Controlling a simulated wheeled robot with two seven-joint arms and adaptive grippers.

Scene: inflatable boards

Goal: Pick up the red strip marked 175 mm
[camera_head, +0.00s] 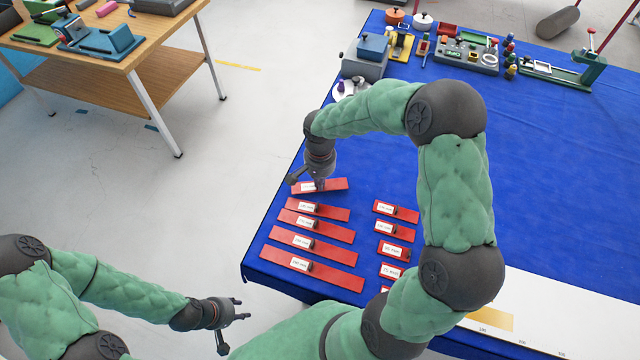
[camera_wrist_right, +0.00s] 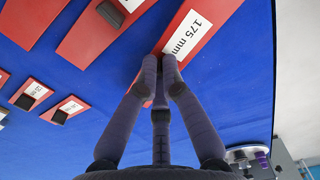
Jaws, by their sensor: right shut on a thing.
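The red strip marked 175 mm (camera_wrist_right: 212,18) lies under my right gripper (camera_wrist_right: 160,75) in the right wrist view, its white label readable beside the fingertips. In the head view the same strip (camera_head: 337,184) is the farthest of the left column on the blue table. My right gripper (camera_head: 316,186) is over it, fingers pointing down and shut on it; the fingers hide part of the strip. Whether the strip is clear of the cloth I cannot tell. My left gripper (camera_head: 236,311) is open and empty, off to the left of the table over the floor.
Several other red strips (camera_head: 325,248) lie nearer in two columns, with dark knobs and white labels. A grey box with a blue top (camera_head: 366,62) and other gear stand at the table's far edge.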

